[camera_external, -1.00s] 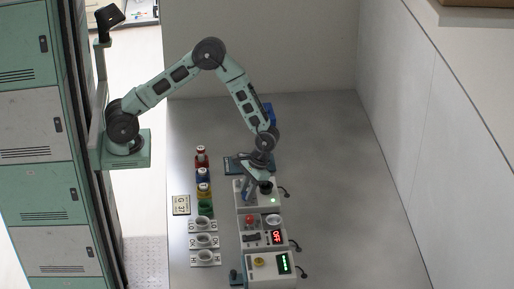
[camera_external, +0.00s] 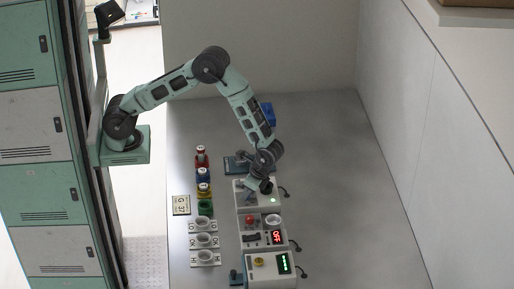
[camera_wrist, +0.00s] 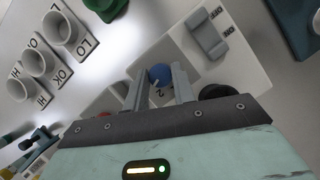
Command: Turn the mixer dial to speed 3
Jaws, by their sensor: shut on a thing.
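The mixer dial (camera_wrist: 160,74) is a blue round knob on a pale control box (camera_wrist: 240,75). A printed 2 shows beside the dial in the wrist view. My gripper (camera_wrist: 159,80) has its two grey fingers on either side of the dial, shut on it. In the external view my gripper (camera_external: 252,190) is over the rearmost box (camera_external: 270,190) of the row and mostly hides the dial. The dial's pointer and its exact setting cannot be made out.
A grey rocker switch (camera_wrist: 210,38) with printed labels is on the same box. A black knob (camera_wrist: 219,91) is close to the right finger. Labelled cups (camera_external: 204,240) and coloured bottles (camera_external: 202,175) stand left. More boxes (camera_external: 262,232) stand in front. The bench's right side is clear.

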